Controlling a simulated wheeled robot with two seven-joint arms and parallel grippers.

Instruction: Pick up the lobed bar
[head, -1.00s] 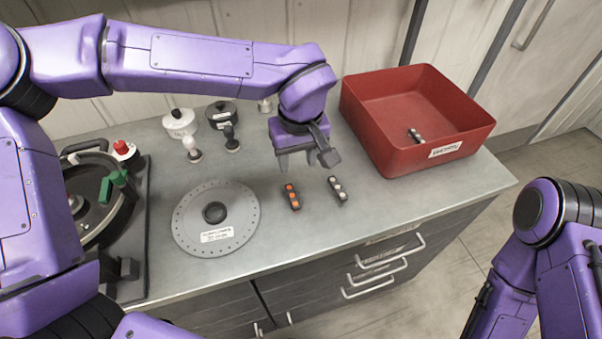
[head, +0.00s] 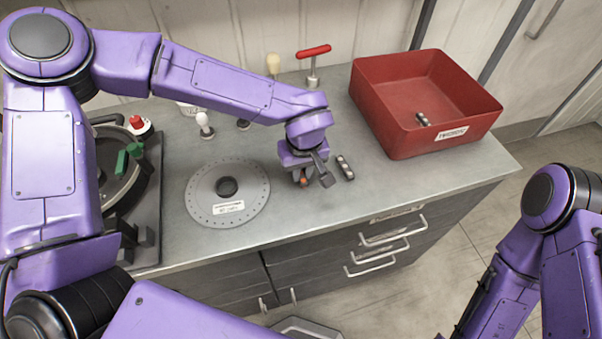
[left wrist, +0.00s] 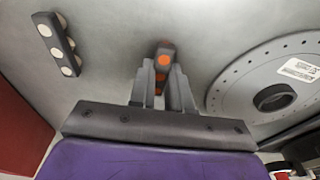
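A dark bar with orange round spots (left wrist: 165,50) stands out between the fingers of my left gripper in the left wrist view. In the head view a bit of its orange (head: 304,181) shows under the gripper. My left gripper (head: 302,182) is low over the counter, its fingers close together on both sides of this bar, seemingly shut on it. A similar bar with pale spots (head: 345,167) lies just right of it on the counter, also in the left wrist view (left wrist: 58,45). I cannot tell their lobes apart. My right gripper is out of view.
A red bin (head: 398,140) at the right holds another small spotted bar (head: 422,119). A grey perforated disc (head: 205,205) lies left of the gripper. A red-handled tool (head: 313,65) stands behind. A round housing with a green part (head: 125,160) is at far left.

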